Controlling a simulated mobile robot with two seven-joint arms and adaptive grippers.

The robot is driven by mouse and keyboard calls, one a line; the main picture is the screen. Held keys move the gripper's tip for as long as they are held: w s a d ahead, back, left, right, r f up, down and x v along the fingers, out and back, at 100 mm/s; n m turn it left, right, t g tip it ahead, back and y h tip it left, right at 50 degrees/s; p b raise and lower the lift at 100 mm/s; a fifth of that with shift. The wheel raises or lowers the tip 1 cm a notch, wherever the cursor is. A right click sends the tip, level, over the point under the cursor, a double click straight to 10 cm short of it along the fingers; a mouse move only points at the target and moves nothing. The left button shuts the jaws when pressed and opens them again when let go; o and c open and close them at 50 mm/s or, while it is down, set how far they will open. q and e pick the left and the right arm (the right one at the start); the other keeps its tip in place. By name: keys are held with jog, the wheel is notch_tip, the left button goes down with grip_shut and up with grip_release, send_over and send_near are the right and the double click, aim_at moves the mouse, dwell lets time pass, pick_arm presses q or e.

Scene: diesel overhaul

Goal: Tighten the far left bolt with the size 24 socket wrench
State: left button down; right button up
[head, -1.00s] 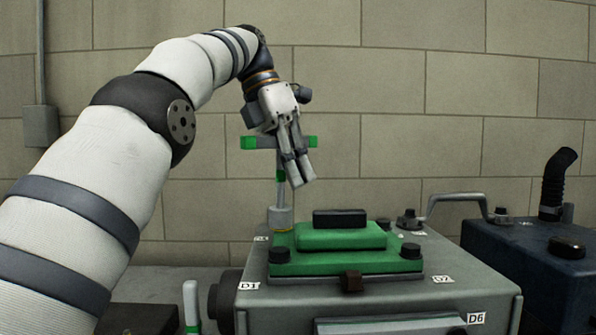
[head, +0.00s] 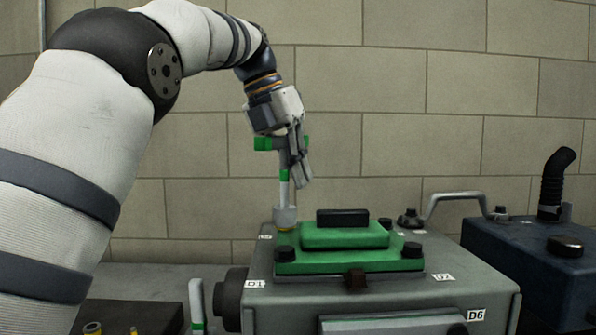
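The socket wrench (head: 285,195) stands upright over the far left corner of the green cover (head: 345,236). It has a white shaft with a green band, a T-handle with green ends and a grey socket (head: 285,215). The socket hides the far left bolt; a yellow ring shows at its foot. I cannot read the size. My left gripper (head: 303,180) points down at the T-handle, its fingers in front of the handle's right part. The fingers overlap in this view, so I cannot tell whether they grip the handle or only touch it. My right gripper is out of view.
Black bolts show at the cover's near left (head: 285,253), near right (head: 412,250) and far right (head: 385,223). Another white-and-green handle (head: 196,303) stands left of the grey engine block (head: 300,293). A dark tray (head: 150,316) lies farther left. A blue unit (head: 520,262) stands right.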

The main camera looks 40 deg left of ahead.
pick_arm(q)
jog(key=shift+s+d+m+h, duration=0.15)
jog(key=shift+m+h, duration=0.15)
jog(key=shift+m, duration=0.8)
jog(key=shift+d+f+m+g+h, duration=0.25)
jog(key=shift+m+g, duration=0.25)
jog(key=shift+m, duration=0.5)
jog(key=shift+m+b, duration=0.4)
jog(key=shift+s+d+r, duration=0.15)
jog(key=shift+r, duration=0.1)
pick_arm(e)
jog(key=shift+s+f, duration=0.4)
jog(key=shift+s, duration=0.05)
pick_arm(q)
jog(key=n, duration=0.2)
jog(key=a+n+t+y, duration=0.1)
jog(key=n, duration=0.2)
jog(key=shift+w+p, duration=0.2)
jog(key=shift+p, duration=0.2)
jog(key=shift+w+a, duration=0.1)
jog(key=shift+w, duration=0.05)
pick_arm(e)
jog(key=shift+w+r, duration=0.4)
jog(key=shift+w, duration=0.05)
